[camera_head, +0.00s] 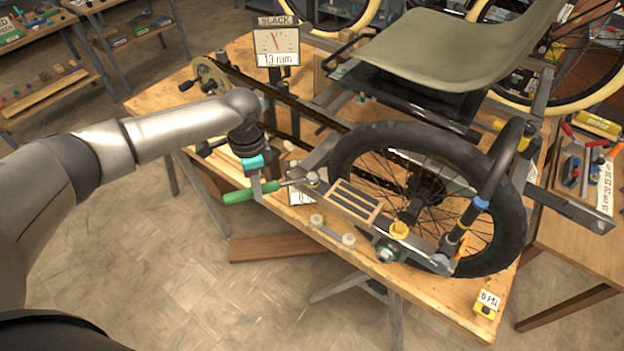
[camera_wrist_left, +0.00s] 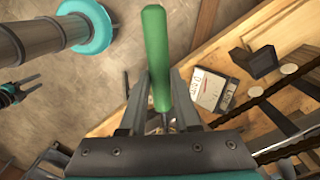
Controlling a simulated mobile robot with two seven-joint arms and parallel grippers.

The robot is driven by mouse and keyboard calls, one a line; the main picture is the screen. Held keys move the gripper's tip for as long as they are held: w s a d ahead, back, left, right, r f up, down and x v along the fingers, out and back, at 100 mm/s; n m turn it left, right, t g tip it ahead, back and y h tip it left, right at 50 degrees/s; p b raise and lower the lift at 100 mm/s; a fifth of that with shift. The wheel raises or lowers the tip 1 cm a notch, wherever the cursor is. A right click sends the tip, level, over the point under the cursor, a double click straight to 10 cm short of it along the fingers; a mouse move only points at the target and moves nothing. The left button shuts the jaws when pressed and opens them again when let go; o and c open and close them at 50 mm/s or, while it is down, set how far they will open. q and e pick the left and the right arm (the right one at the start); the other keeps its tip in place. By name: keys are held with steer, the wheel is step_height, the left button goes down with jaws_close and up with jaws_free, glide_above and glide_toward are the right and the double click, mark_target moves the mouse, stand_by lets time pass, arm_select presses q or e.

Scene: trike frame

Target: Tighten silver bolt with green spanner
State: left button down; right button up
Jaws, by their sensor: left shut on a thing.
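My left gripper (camera_head: 262,188) is shut on the green spanner at the table's near left edge. The spanner's green handle (camera_head: 238,196) sticks out to the left, and its metal shaft reaches right towards the trike frame. In the left wrist view the handle (camera_wrist_left: 156,55) stands up between the fingers. The spanner's jaw end is at or close to a small silver bolt (camera_head: 313,178) on the frame's end; I cannot tell if it is seated. My right gripper (camera_wrist_left: 22,90) shows small at the left edge of the wrist view, its fingers apart and empty. It is outside the head view.
The trike's black-tyred wheel (camera_head: 345,160) and the seat (camera_head: 440,45) fill the table's right side. A dial sign (camera_head: 277,46) reading 13 mm stands behind. A tool tray (camera_head: 570,170) is at far right.

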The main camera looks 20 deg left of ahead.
arm_select(q)
steer(key=shift+w+r, duration=0.1)
steer(key=shift+w, duration=0.05)
steer(key=c, duration=1.2)
jaws_free()
steer(key=shift+a, duration=0.1)
steer(key=shift+c, duration=0.2)
jaws_close()
stand_by(1.5)
